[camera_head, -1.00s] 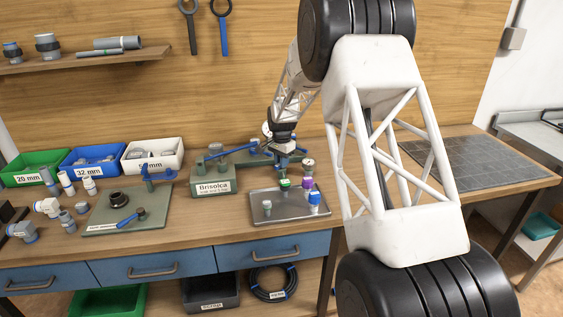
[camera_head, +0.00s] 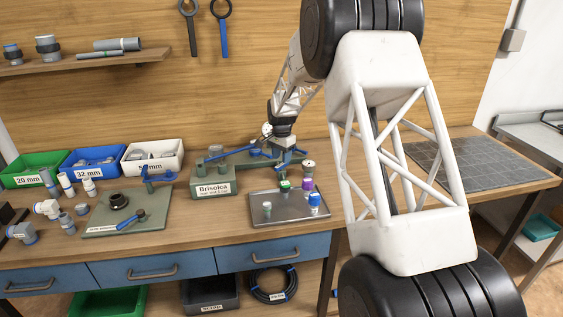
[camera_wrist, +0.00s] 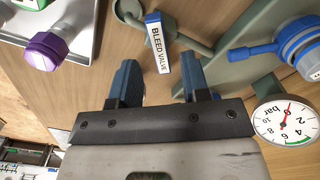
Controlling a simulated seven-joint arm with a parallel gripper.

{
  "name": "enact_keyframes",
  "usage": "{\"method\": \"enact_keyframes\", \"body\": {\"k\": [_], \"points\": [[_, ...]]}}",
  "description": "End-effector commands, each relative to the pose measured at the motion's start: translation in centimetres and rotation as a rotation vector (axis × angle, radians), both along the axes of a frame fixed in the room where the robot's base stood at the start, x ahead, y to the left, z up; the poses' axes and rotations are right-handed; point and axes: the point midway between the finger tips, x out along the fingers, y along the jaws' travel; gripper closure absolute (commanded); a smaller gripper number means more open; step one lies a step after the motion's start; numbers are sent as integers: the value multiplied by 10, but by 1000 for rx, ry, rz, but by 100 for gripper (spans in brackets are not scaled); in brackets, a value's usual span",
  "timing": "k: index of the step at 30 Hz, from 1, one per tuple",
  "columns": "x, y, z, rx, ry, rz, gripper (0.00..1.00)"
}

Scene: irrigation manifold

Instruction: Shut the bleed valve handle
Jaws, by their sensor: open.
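The bleed valve handle (camera_wrist: 157,45) shows in the wrist view as a blue bar with a white "BLEED VALVE" label. It stands by a grey-green fitting and lies just beyond and between my fingertips, with no visible contact. My gripper (camera_wrist: 160,80) is open, with one blue finger on each side of the picture's middle and nothing between them. In the head view my gripper (camera_head: 287,158) points down at the right end of the grey-green manifold, behind the metal tray. I cannot make out the handle in the head view.
A round pressure gauge (camera_wrist: 285,119) is close to the right finger. A blue lever (camera_wrist: 262,50) is at upper right. The metal tray (camera_head: 270,214) holds several capped fittings close in front of my gripper. A grey mat (camera_head: 450,160) lies clear at right.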

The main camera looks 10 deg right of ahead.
Motion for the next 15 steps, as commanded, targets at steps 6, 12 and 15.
{"method": "enact_keyframes", "body": {"k": [6,12,15], "points": [[0,0,29,0,-1,0,57],[0,0,45,0,-1,0,57],[0,0,48,1,-1,0,57]]}}
